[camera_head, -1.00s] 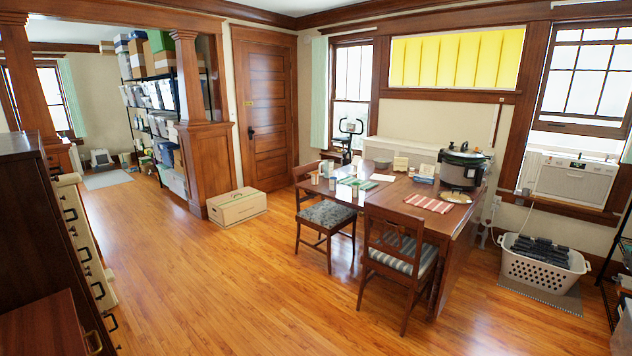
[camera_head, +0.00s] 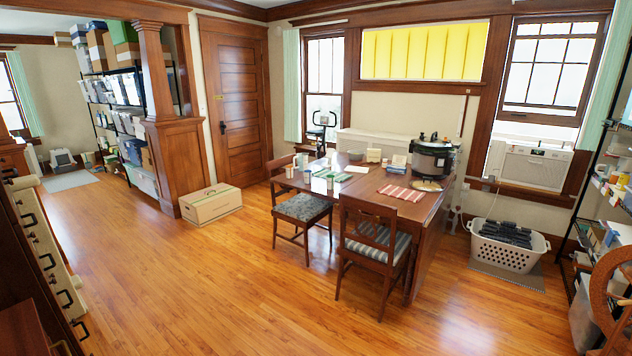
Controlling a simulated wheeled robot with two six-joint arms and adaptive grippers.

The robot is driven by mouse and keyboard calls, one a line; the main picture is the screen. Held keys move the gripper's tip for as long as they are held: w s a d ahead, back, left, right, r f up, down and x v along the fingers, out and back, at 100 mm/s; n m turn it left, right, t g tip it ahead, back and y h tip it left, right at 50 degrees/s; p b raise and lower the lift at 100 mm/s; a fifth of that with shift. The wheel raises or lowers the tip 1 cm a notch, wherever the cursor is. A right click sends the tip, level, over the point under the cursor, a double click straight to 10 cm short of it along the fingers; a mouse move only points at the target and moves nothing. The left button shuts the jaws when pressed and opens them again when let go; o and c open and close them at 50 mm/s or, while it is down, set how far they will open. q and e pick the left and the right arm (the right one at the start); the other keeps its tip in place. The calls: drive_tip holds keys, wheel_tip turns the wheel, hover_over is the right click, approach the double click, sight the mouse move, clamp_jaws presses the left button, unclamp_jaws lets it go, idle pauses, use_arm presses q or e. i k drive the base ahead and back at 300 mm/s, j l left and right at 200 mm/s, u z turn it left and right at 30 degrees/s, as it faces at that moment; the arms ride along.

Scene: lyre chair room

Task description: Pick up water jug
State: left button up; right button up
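I cannot make out a water jug in this view. The wooden table (camera_head: 405,214) stands in the middle of the room. A large dark and silver cooker (camera_head: 432,158) sits at its back right corner, and small cups, books and a bowl lie further left on it. Items on the table and shelves are too small to tell apart fully. Neither of my grippers shows in the view.
Two chairs (camera_head: 372,248) (camera_head: 303,208) stand at the table's near and left sides. A cardboard box (camera_head: 210,204) and a laundry basket (camera_head: 508,246) are on the floor. Shelves (camera_head: 606,235) stand at right, drawers (camera_head: 45,262) at left. The left-middle floor is clear.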

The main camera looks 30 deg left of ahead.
sight(302, 157)
drive_tip(key=i+l+u, duration=0.15)
drive_tip(key=i, duration=0.25)
drive_tip(key=i+l+u, duration=0.15)
drive_tip(key=i, duration=0.25)
drive_tip(key=i+l+u, duration=0.15)
drive_tip(key=i, duration=0.25)
drive_tip(key=i+j+u, duration=0.1)
drive_tip(key=u, duration=0.3)
drive_tip(key=i+u, duration=0.45)
drive_tip(key=u, duration=0.3)
drive_tip(key=i+u, duration=0.2)
drive_tip(key=u, duration=0.2)
drive_tip(key=i+j, duration=0.1)
drive_tip(key=i, duration=0.5)
drive_tip(key=i+j+z, duration=0.1)
drive_tip(key=i, duration=0.45)
drive_tip(key=i+j+z, duration=0.1)
drive_tip(key=i+z, duration=0.3)
drive_tip(key=i+j+z, duration=0.25)
drive_tip(key=i+z, duration=0.15)
drive_tip(key=i+j+z, duration=0.4)
